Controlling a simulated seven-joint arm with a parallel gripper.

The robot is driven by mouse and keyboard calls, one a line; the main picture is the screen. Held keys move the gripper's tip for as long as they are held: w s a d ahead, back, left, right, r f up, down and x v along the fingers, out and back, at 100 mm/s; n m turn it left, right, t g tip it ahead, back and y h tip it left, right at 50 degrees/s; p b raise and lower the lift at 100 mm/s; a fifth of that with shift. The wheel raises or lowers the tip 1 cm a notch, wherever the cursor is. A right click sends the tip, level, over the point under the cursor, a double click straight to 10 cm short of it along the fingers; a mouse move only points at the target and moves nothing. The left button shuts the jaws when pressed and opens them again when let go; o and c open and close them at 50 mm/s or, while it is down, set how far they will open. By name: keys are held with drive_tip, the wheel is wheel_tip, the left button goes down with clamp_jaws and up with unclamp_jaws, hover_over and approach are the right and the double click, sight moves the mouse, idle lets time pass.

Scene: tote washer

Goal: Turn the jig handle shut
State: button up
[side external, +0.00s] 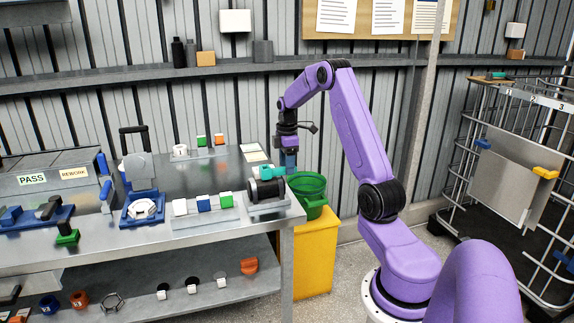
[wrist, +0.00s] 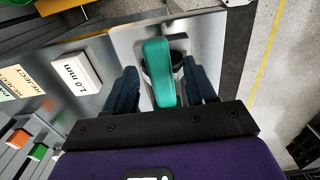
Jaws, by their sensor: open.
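The jig (side external: 266,190) is a dark, rounded fixture on a light plate at the right end of the bench. Its teal handle (side external: 267,172) shows on top; in the wrist view the handle (wrist: 159,72) is a long rounded bar running up the picture. My gripper (side external: 289,167) points down by the bench's right end, just right of the handle. In the wrist view my gripper (wrist: 160,85) is open, with one dark blue finger on each side of the handle. Gaps show between fingers and handle. The jig body is partly hidden under the handle in the wrist view.
A white block marked "1.0 mm" (wrist: 76,73) lies left of the fingers. A row of white, blue and green blocks (side external: 203,203) sits left of the jig. A green bin (side external: 312,190) on a yellow stand (side external: 315,255) is beside the bench's right end.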

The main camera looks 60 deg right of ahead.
drive_tip(key=shift+f, duration=0.2)
clamp_jaws()
drive_tip(key=shift+s+a, duration=0.1)
drive_tip(key=shift+s, duration=0.05)
drive_tip(key=a+m, duration=1)
drive_tip(key=m, duration=0.8)
drive_tip(key=shift+a, duration=0.2)
drive_tip(key=shift+w, duration=0.25)
idle(0.4)
